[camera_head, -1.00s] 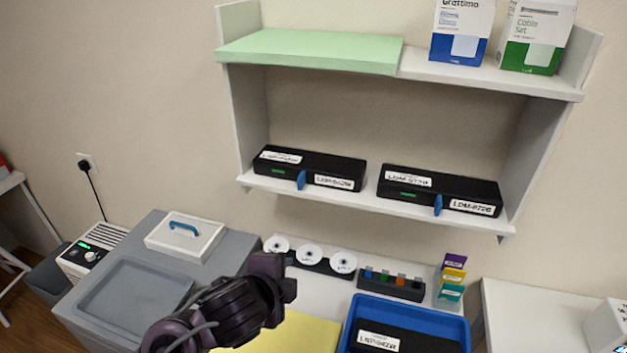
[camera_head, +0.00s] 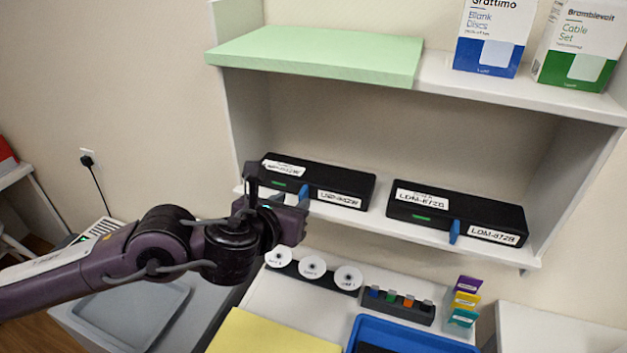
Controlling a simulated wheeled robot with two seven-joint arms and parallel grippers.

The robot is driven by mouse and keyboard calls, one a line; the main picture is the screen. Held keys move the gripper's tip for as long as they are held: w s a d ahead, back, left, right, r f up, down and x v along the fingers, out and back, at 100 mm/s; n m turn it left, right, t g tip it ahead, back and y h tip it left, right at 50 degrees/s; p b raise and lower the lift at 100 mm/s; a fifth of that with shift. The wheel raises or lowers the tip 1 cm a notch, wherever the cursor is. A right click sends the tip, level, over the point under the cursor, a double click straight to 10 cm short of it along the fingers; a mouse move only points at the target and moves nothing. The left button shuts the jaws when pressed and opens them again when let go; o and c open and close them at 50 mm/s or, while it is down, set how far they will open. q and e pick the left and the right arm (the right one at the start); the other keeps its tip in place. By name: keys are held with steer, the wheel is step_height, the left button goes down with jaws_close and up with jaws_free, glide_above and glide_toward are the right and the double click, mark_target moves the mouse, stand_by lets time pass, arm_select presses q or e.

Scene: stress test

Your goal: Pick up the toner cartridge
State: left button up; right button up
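Two black toner cartridges with white labels and blue tabs lie on the lower wall shelf: the left cartridge (camera_head: 335,181) and the right cartridge (camera_head: 425,205). My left gripper (camera_head: 277,195) is in front of the left cartridge's left end, near its blue tab (camera_head: 304,194). Its fingers look spread with nothing held between them. It hides part of that cartridge's lower front and the shelf edge; contact cannot be told. A dark item, mostly cut off, shows in the blue tray (camera_head: 420,338) at the bottom edge. My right gripper is not in view.
The upper shelf holds a green panel (camera_head: 320,52), a blue-white box (camera_head: 490,35) and a green-white box (camera_head: 582,48). Below are white discs (camera_head: 312,267), a rack of small coloured items (camera_head: 398,303), coloured cards (camera_head: 466,300) and a yellow sheet (camera_head: 265,335).

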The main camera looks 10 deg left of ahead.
mark_target(300, 197)
arm_select(q)
steer(key=x, duration=0.4)
steer(key=shift+d, duration=0.15)
jaws_close()
